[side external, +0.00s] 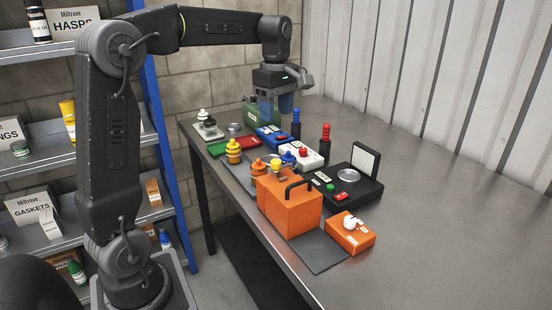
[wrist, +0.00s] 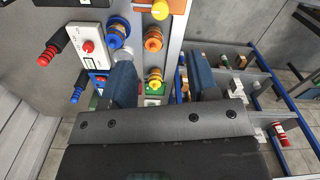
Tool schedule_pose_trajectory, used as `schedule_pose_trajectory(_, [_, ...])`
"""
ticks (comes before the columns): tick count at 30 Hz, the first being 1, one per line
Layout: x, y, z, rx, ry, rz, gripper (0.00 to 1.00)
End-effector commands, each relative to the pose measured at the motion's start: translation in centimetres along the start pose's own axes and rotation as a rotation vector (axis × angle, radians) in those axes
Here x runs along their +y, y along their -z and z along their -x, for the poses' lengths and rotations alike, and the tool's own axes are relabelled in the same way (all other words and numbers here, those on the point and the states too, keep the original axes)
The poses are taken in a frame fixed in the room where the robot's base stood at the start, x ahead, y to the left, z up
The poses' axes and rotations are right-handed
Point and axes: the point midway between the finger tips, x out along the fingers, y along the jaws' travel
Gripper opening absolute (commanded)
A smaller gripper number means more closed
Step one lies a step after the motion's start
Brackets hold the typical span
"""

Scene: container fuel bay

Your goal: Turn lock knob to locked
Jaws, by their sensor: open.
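I cannot tell for certain which control is the lock knob. A small orange box (side external: 348,236) at the near end of the row carries a white knob (side external: 350,222) and a label. A white box (side external: 296,156) mid-row carries a red knob (side external: 303,152); this red knob also shows in the wrist view (wrist: 88,47). My gripper (side external: 277,107) is open, with blue pads, raised at the far end of the bench by a green case (side external: 252,116). In the wrist view my gripper (wrist: 162,78) has nothing between its fingers that it holds. Label text is too small to read.
A large orange case (side external: 285,207) with a black handle stands beside the small orange box. A black unit (side external: 365,187) with an upright panel, levers (side external: 326,138) and yellow and orange fittings (side external: 233,148) crowd the row. The bench (side external: 440,220) is clear at right.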

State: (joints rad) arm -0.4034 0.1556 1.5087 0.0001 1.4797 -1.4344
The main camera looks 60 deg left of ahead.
Motion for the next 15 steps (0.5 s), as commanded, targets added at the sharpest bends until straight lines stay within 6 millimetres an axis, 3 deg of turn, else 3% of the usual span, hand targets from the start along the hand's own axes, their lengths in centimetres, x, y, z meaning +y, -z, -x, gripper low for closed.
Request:
schedule_pose_trajectory(5, [-0.1,0.0,-2.6,-0.001,0.003,-0.002,0.54])
schedule_pose_trajectory(15, [-0.1,-0.1,-9.5,-0.001,0.003,-0.005,0.54])
